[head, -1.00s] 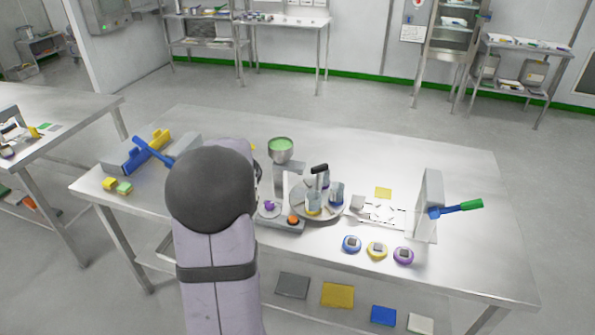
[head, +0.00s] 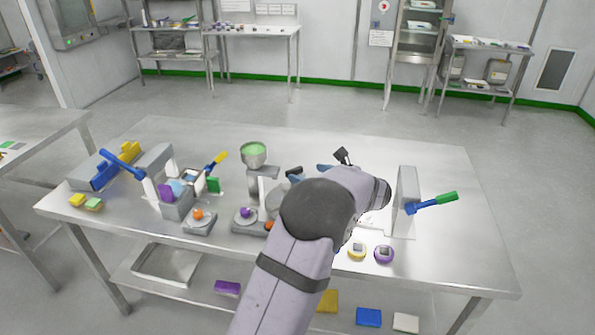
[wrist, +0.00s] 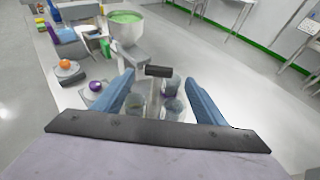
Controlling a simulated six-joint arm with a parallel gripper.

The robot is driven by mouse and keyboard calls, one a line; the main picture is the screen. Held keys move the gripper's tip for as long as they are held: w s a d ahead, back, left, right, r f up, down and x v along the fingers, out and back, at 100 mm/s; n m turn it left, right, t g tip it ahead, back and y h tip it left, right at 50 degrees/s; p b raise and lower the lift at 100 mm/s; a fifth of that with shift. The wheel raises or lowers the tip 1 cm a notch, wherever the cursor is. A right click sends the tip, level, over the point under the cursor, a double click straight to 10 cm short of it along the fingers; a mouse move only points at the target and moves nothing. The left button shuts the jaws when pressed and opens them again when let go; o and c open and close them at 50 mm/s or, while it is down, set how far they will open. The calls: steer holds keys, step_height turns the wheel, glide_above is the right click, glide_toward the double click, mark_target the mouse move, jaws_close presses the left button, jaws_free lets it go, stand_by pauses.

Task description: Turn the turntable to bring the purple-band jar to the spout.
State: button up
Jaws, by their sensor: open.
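My gripper (wrist: 158,77) is open, its two blue fingers on either side of a black-topped handle (wrist: 159,71) over the turntable (wrist: 180,114); contact is unclear. In the wrist view several clear jars stand around the handle: one behind it (wrist: 171,85), one at right (wrist: 175,108) and one at left (wrist: 140,103). A purple tint shows near the jar behind, but I cannot be sure which has the purple band. The hopper (wrist: 126,28) with green contents stands beyond the turntable; its spout outlet is unclear.
A purple knob (head: 245,213) and an orange knob (head: 198,214) sit on bases left of the turntable.

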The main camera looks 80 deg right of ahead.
steer(key=p+x, duration=0.1)
steer(key=x, duration=0.6)
steer(key=shift+p, duration=0.3)
steer(key=c, duration=1.5)
steer(key=shift+s+d+r+n+t+y+p, duration=0.1)
steer(key=shift+r+n+t+y+p, duration=0.05)
steer(key=shift+n+t+y+p, duration=0.45)
steer(key=shift+d+n+t+y+p, duration=0.15)
steer(key=shift+n+t+y+p, duration=0.25)
steer(key=shift+n+y, duration=0.4)
steer(key=shift+d+r+n+t+y, duration=0.1)
steer(key=shift+n+t+y, duration=0.2)
steer(key=shift+n, duration=0.2)
steer(key=shift+n+y, duration=0.3)
steer(key=shift+y, duration=0.1)
